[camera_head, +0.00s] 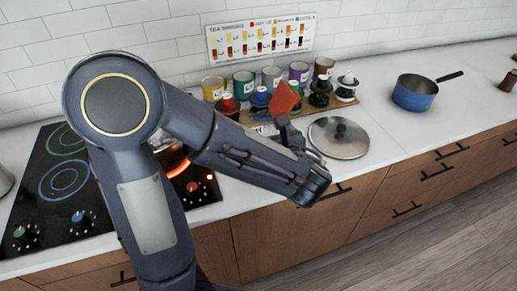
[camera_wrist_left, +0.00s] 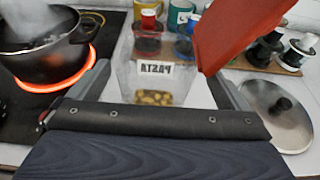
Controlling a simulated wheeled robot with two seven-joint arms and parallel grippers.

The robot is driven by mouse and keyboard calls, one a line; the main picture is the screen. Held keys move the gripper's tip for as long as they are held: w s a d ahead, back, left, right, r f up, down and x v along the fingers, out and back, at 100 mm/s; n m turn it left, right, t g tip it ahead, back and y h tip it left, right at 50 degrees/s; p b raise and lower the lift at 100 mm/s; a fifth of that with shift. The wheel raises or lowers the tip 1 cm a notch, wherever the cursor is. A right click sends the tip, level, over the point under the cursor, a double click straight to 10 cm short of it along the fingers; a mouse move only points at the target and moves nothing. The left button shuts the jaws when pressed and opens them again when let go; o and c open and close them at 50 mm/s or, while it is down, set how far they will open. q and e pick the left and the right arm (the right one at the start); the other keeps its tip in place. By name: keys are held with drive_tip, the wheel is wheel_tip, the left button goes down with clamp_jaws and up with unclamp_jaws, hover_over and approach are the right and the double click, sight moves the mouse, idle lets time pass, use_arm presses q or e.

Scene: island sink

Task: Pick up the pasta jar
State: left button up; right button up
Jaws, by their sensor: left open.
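The pasta jar (camera_wrist_left: 152,84) shows in the left wrist view as a clear container with a mirrored PASTA label and some pasta at its bottom. It stands on the counter. In the head view my left arm mostly hides it. My left gripper (camera_wrist_left: 160,77) is open, with one finger at each side of the jar in the picture; I cannot tell whether they touch it. In the head view my left gripper (camera_head: 287,128) is over the counter. A flat red-orange piece (camera_wrist_left: 235,32) is at the right finger; I cannot tell what it is. My right gripper is not in view.
A black pot (camera_wrist_left: 45,60) steams on a glowing burner left of the jar. A silver lid (camera_head: 338,138) lies to the right. Colored canisters and small bottles stand on a wooden board (camera_head: 335,104) behind. A blue saucepan (camera_head: 415,93) sits farther right, with clear counter around it.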

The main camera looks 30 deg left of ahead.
sight(254, 122)
use_arm(q)
drive_tip(key=x, duration=0.4)
drive_tip(key=shift+a+f+p, duration=0.15)
drive_tip(key=shift+a+p, duration=0.15)
drive_tip(key=shift+p, duration=0.1)
drive_tip(key=shift+c, duration=0.2)
drive_tip(key=c, duration=1.9)
